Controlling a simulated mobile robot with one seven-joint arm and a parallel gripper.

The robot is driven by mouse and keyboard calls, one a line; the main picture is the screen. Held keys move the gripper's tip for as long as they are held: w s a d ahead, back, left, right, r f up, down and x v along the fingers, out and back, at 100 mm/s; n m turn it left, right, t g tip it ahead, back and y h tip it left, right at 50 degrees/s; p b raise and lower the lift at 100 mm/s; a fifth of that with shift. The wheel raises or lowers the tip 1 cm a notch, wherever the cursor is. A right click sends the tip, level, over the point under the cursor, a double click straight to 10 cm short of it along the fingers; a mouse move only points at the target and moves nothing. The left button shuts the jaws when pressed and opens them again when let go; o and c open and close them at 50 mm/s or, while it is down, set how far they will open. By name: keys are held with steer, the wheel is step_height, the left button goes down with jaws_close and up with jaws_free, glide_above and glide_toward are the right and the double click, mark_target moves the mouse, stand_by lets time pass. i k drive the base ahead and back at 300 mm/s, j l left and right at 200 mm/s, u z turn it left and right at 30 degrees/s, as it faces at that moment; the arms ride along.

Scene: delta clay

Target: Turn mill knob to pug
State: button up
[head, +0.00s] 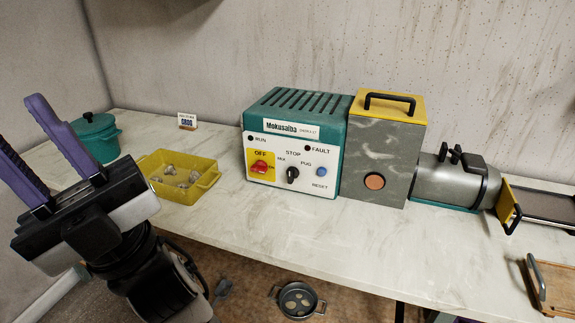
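The mill's control box (330,160) is teal with a white front panel and stands on the bench in the middle of the head view. Its black knob (292,174) sits under the labels MIX, STOP and PUG. The knob's pointing direction is too small to tell surely. A red switch (260,167) on a yellow OFF plate is to its left, and a blue RESET button (321,172) to its right. My gripper (20,124) is at the far left, well apart from the box, its purple fingers spread and empty, pointing up and left.
A grey mill housing (408,160) with a yellow lid adjoins the box, with a barrel (450,184) further right. A yellow tray (208,180) with lumps and a teal pot (96,130) stand left. The bench front (300,232) is clear. A metal pan (297,300) is below.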

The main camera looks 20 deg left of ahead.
mark_target(292, 172)
steer(key=j+u, duration=0.35)
steer(key=i+j+u, duration=0.15)
steer(key=j+u, duration=0.25)
steer(key=i+j+u, duration=0.15)
steer(key=j+u, duration=0.2)
